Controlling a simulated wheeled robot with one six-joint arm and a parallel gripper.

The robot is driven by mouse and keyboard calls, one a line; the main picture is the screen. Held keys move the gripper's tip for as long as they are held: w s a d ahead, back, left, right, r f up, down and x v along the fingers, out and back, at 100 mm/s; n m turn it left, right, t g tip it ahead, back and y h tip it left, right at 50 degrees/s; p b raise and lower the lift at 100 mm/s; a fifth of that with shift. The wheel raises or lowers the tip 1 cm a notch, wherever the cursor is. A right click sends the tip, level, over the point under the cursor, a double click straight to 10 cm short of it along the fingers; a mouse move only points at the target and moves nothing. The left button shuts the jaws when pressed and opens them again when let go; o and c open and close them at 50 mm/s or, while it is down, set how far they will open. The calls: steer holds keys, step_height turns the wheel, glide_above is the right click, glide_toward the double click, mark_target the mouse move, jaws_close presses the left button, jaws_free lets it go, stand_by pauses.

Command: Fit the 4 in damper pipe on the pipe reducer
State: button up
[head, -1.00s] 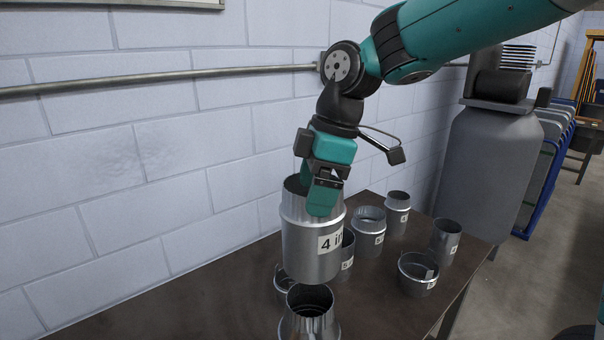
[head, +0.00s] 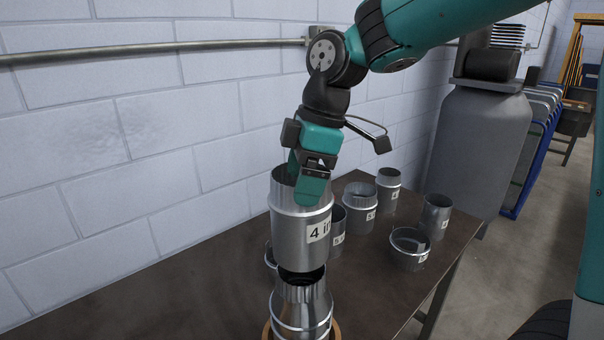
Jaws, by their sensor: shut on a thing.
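My gripper (head: 310,188) is shut on the rim of the 4 in damper pipe (head: 298,238), a shiny metal pipe with a white "4 in" label. The pipe hangs upright. The pipe reducer (head: 301,306), a metal piece narrowing to a crimped top, stands at the bottom of the view on an orange-brown ring. The pipe's lower end is just above the reducer's top opening in the picture, with a dark gap showing between them. I cannot tell whether they touch at any point.
Several other labelled metal pipes stand on the brown table (head: 375,285) behind and to the right, such as a short wide one (head: 410,250) and a taller one (head: 435,217). A block wall (head: 150,150) runs along the left. The table's right front is clear.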

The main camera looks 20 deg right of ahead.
steer(key=shift+f+b, duration=2.75)
steer(key=shift+f, duration=0.7)
steer(key=shift+f+b, duration=0.45)
steer(key=shift+f, duration=0.1)
steer(key=o, duration=1.1)
steer(key=p+v, duration=0.3)
steer(key=v, duration=1.4)
steer(key=shift+r+p, duration=0.2)
steer(key=shift+p, duration=0.1)
